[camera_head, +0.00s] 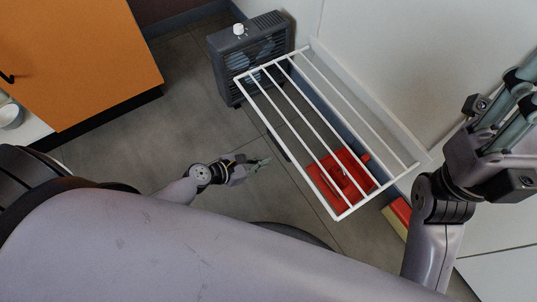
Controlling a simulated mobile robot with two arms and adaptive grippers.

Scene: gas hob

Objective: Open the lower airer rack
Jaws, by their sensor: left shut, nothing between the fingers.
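A white airer rack (300,118) with several bars stands out from the wall at the right of centre, folded down roughly level. Only one rack shows, and I cannot tell whether it is the lower one. My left gripper (262,161) is shut and empty, low down to the left of the rack and apart from it. My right gripper (530,90) is large at the right edge, to the right of the rack, partly cut off by the frame. I cannot tell whether its fingers are open or shut.
A dark fan heater (228,62) stands on the floor beyond the rack. A red object (340,178) lies beneath the bars. A red and yellow item (396,216) is by the wall. An orange cabinet (85,55) stands at the left. Grey floor (150,135) is clear between.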

